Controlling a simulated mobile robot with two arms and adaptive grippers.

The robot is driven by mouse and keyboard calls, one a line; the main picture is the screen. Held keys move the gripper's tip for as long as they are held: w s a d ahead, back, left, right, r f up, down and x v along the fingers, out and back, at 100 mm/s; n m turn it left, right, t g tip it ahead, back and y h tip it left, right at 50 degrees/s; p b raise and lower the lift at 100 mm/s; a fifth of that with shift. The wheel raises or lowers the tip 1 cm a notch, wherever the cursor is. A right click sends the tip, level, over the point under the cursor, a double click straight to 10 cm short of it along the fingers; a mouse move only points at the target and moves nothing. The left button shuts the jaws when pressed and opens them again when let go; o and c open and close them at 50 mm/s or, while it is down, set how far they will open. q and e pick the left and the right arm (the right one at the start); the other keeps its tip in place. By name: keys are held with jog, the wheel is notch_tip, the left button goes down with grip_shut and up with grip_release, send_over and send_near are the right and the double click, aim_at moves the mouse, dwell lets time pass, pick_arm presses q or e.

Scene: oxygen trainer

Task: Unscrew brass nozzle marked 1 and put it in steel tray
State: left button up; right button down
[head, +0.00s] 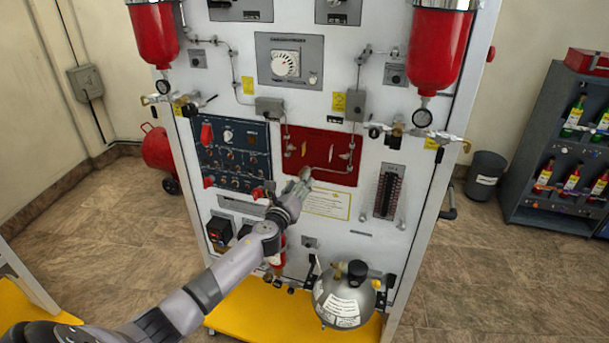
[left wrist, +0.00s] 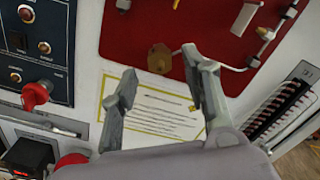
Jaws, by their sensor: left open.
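A brass hex-shaped piece (left wrist: 160,59), likely the nozzle, sits at the lower edge of the red panel (left wrist: 150,22) in the left wrist view. Its mark cannot be read. My left gripper (left wrist: 161,74) is open, with one finger on each side of the brass piece in that picture; I see no clear contact. In the head view my left gripper (head: 301,180) is at the lower edge of the red panel (head: 325,146) and hides the brass piece there. I cannot make out a steel tray. My right gripper is out of view.
A yellow-framed label (head: 327,204) lies below the red panel. The blue switch panel (head: 231,155) with red knobs is on the left, and a black gauge strip (head: 386,194) on the right. A grey tank (head: 343,297) stands at the yellow base (head: 255,312).

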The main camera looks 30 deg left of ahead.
pick_arm(q)
jog(key=shift+b+x, duration=0.7)
jog(key=shift+x, duration=1)
jog(key=shift+c, duration=0.2)
grip_shut()
jog(key=shift+f+n+b, duration=0.15)
jog(key=shift+n+b, duration=0.15)
jog(key=shift+n, duration=1.5)
jog(key=shift+n+b, duration=0.35)
jog(key=shift+n, duration=1.35)
